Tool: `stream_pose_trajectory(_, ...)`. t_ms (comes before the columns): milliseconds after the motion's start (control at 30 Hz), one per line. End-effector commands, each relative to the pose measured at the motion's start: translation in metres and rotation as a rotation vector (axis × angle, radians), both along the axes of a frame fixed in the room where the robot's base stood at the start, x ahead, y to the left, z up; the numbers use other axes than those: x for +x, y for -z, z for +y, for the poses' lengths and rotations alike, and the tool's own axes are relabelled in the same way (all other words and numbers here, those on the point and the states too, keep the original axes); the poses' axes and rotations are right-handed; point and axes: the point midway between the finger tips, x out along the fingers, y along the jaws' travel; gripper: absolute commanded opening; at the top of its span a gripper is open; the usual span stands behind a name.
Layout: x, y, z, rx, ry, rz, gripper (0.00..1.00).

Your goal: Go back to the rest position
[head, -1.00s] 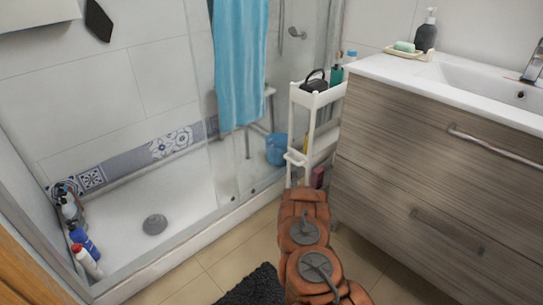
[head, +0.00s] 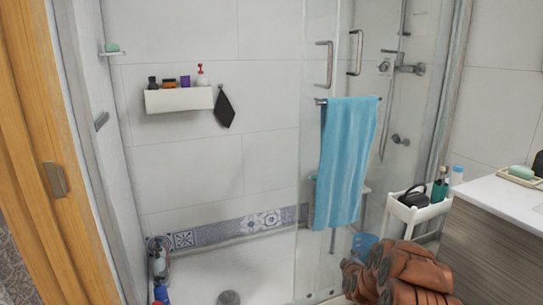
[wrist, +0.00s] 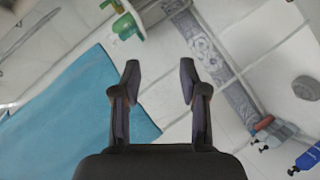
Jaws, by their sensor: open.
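My gripper (wrist: 158,80) is open in the wrist view, with nothing between its two dark fingers. It points toward the shower. In the head view my orange arm shows folded at the lower right, in front of the white cart (head: 418,212); the gripper itself cannot be made out there. The cart holds a black object (head: 413,197) and a green bottle (head: 439,190) on its top shelf. Its lower shelves are mostly hidden by my arm.
A blue towel (head: 345,165) hangs on the glass shower door. Bottles (head: 160,262) stand in the shower's left corner. A wall shelf (head: 180,100) holds several small containers. The washbasin cabinet (head: 490,245) is at the right, and a wooden door frame (head: 45,150) at the left.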

Motion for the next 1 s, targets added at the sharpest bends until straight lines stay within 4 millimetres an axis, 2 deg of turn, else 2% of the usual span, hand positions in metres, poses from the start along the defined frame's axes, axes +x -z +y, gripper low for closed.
stream_pose_trajectory(33, -0.003, -0.02, 0.01, 0.039, -0.008, 0.023, 0.43)
stream_pose_trajectory(100, -0.009, -0.039, 0.023, 0.094, -0.016, 0.054, 0.43)
stream_pose_trajectory(267, -0.028, -0.077, 0.05, 0.206, -0.028, 0.136, 0.43)
stream_pose_trajectory(467, -0.062, -0.124, 0.081, 0.33, -0.032, 0.253, 0.43)
stream_pose_trajectory(767, -0.134, -0.191, 0.115, 0.473, 0.0, 0.44, 0.43)
stream_pose_trajectory(1000, -0.204, -0.241, 0.132, 0.551, 0.062, 0.59, 0.43)
